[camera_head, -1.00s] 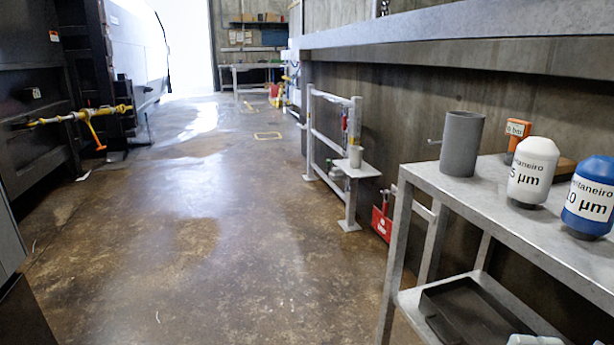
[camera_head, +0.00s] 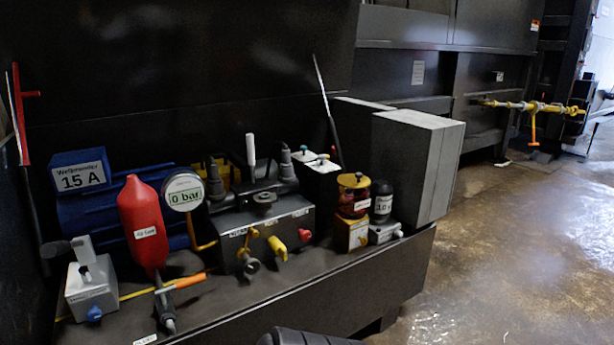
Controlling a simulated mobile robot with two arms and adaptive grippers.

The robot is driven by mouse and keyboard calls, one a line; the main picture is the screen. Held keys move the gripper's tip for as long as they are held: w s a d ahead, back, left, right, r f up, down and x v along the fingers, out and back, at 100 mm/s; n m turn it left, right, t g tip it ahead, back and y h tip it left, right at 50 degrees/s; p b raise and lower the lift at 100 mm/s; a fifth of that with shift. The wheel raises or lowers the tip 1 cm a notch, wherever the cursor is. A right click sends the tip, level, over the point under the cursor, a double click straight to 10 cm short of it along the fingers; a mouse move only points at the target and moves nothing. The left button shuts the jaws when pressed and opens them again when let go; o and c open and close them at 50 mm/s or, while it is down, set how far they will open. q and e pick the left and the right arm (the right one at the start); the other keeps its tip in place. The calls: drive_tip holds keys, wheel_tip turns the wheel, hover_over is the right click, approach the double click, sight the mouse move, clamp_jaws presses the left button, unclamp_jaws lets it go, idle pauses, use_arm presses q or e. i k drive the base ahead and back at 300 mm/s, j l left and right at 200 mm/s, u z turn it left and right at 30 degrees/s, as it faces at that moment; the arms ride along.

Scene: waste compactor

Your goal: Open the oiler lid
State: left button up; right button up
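A small unit with a yellow lid (camera_head: 353,181) over a red see-through bowl (camera_head: 353,201) stands on a yellow block (camera_head: 351,235) at the right part of the machine's ledge. It looks like the oiler, but I cannot read its label. The lid sits on top of the bowl. Neither of my grippers can be made out. A dark ribbed shape at the bottom edge is cut off, and I cannot tell what it is.
A dark-topped unit (camera_head: 381,201) stands right beside the yellow-lidded one, with a tall grey box (camera_head: 415,165) behind. To the left are a valve block (camera_head: 262,228), a 0 bar gauge (camera_head: 184,192) and a red cylinder (camera_head: 144,225). The floor (camera_head: 500,260) at right is clear.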

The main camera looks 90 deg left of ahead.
sight(357, 182)
drive_tip(key=u, duration=2.45)
drive_tip(key=i+l, duration=0.15)
drive_tip(key=i, duration=0.3)
drive_tip(key=i+l, duration=0.2)
drive_tip(key=i, duration=0.25)
drive_tip(key=i+l, duration=0.15)
drive_tip(key=i, duration=0.35)
